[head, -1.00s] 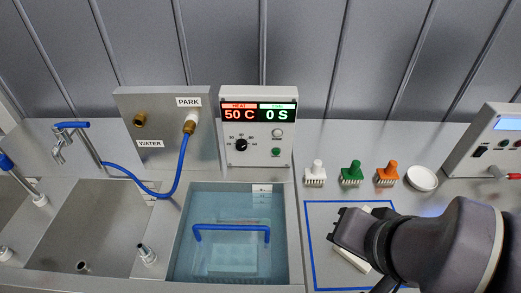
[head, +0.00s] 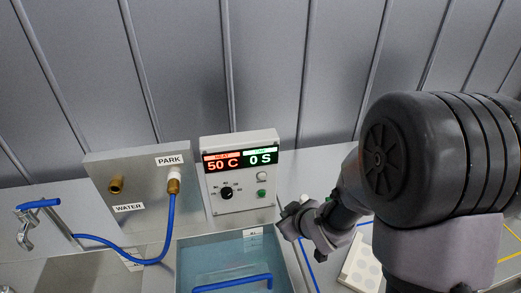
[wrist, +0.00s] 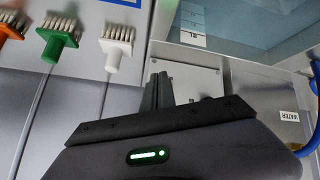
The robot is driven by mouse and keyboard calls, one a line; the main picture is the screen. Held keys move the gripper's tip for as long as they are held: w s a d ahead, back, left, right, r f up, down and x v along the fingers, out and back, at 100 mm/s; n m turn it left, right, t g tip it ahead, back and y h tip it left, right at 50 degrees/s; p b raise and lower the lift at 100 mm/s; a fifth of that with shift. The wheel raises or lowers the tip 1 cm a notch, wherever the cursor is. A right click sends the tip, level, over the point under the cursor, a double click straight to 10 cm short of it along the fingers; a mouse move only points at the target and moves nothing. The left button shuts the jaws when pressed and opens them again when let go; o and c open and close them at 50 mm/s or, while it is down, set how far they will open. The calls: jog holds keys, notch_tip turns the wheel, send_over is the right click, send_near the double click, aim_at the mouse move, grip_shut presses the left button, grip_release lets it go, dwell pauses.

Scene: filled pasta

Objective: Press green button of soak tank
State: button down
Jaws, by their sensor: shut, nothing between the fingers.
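The soak tank's control box (head: 214,190) stands behind the tank, its display reading 50 C and 0 S. The green button (head: 261,194) is low on the right of its face, below a white button (head: 262,176) and right of a black dial (head: 226,194). My gripper (head: 286,212) is shut and empty, just right of and a little below the green button, apart from it in the picture. In the wrist view the shut fingers (wrist: 158,90) point at the box face (wrist: 188,75); I cannot make out the green button there.
The water-filled soak tank (head: 186,258) with a blue basket handle (head: 235,282) lies in front of the box. A blue hose (head: 150,261) hangs at the left. White (wrist: 113,58) and green (wrist: 50,50) brushes stand near my gripper in the wrist view.

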aim_at(262, 194)
jog(key=a+f+n+y, duration=0.1)
jog(key=a+f, duration=0.1)
jog(key=a+f+n+y, duration=0.1)
jog(key=a+f, duration=0.1)
jog(key=shift+s+f, duration=0.15)
jog(key=shift+s, duration=0.05)
jog(key=shift+w, duration=0.1)
jog(key=w+p, duration=0.1)
jog(key=w, duration=0.1)
jog(key=w+a+p, duration=0.1)
jog(key=w, duration=0.2)
jog(key=w+p, duration=0.1)
jog(key=w, duration=0.2)
jog(key=shift+w+a, duration=0.25)
jog(key=shift+a, duration=0.1)
jog(key=shift+w, duration=0.1)
dwell(1.5)
jog(key=shift+w+a, duration=0.1)
jog(key=shift+w, duration=0.2)
